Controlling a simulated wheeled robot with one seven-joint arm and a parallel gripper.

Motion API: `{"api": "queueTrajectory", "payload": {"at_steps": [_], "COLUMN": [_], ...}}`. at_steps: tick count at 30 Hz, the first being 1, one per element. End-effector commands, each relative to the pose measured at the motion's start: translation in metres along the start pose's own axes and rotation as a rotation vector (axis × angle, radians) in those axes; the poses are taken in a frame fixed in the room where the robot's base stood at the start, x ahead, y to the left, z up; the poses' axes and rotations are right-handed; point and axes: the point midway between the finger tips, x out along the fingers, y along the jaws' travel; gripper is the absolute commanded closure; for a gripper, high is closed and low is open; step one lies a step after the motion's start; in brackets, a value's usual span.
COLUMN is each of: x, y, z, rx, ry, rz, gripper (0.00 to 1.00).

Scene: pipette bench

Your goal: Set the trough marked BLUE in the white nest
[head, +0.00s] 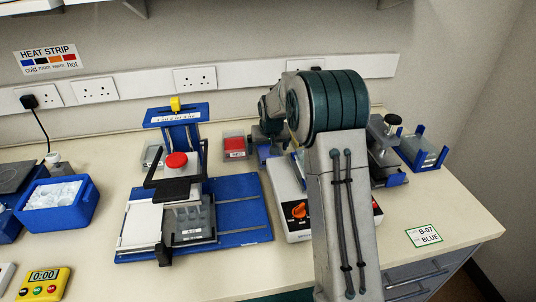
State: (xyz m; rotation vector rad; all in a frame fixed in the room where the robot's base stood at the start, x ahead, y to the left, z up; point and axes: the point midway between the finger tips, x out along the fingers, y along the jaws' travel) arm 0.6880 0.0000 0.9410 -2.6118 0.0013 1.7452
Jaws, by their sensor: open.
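My gripper (266,146) is partly in view at the back of the bench, left of my arm's big joint. It is open; its fingertips are small and dark, and I cannot tell what lies between them. A trough with red contents and a label (235,146) stands just left of it. A pale trough (153,156) stands further left, partly behind the blue stand. A clear trough in a blue holder (422,152) stands at the far right. A card (424,236) at the front right reads B-07 and BLUE. I cannot make out a trough marked BLUE or a white nest for certain.
A blue plate (240,212) carries a press with a red knob (176,160) and a grey block. A white device with an orange dial (291,205) is partly behind my arm. A blue ice tub (60,207) and yellow timer (44,284) are left. The front right bench is mostly clear.

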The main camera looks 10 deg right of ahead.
Motion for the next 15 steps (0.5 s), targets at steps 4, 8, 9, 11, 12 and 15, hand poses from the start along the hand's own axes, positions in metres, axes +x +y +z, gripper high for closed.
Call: {"api": "queueTrajectory", "payload": {"at_steps": [4, 8, 9, 11, 12, 15], "x": [0.0025, 0.0033, 0.0033, 0.0032, 0.0031, 0.0030], "y": [0.0000, -0.0001, 0.0000, -0.0001, -0.0001, 0.0000], "z": [0.0011, 0.0014, 0.0014, 0.0013, 0.0013, 0.0013], "rx": [0.000, 0.000, 0.000, 0.000, 0.000, 0.000], "ry": [0.000, 0.000, 0.000, 0.000, 0.000, 0.000], "rz": [0.000, 0.000, 0.000, 0.000, 0.000, 0.000], "gripper": [0.04, 0.04, 0.04, 0.04, 0.04, 0.04]}}
